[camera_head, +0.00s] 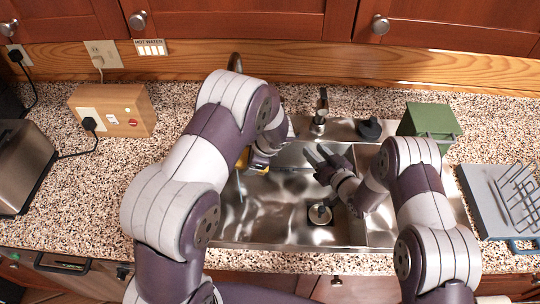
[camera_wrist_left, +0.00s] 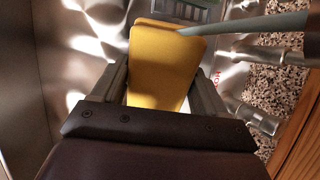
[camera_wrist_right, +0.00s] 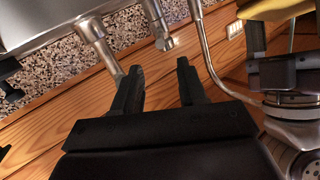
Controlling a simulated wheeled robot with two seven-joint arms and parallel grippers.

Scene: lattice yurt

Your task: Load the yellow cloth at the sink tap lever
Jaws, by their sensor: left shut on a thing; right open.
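The yellow cloth (camera_head: 243,161) is a flat yellow piece at my left gripper, over the left part of the sink. In the left wrist view the cloth (camera_wrist_left: 160,70) sits between the fingers of my left gripper (camera_wrist_left: 160,95), which is shut on it. A metal tap fitting (camera_head: 320,112) stands at the sink's back edge. It also shows in the right wrist view (camera_wrist_right: 165,28), beyond my open, empty right gripper (camera_wrist_right: 160,85). In the head view my right gripper (camera_head: 319,160) is over the sink, in front of that fitting. My left arm hides part of the sink's back left.
The steel sink (camera_head: 280,225) has a drain fitting (camera_head: 320,214). A green box (camera_head: 430,120) and grey rack (camera_head: 490,205) are at the right. A wooden socket box (camera_head: 120,108) and toaster (camera_head: 22,165) are at the left. Cabinets hang above the back.

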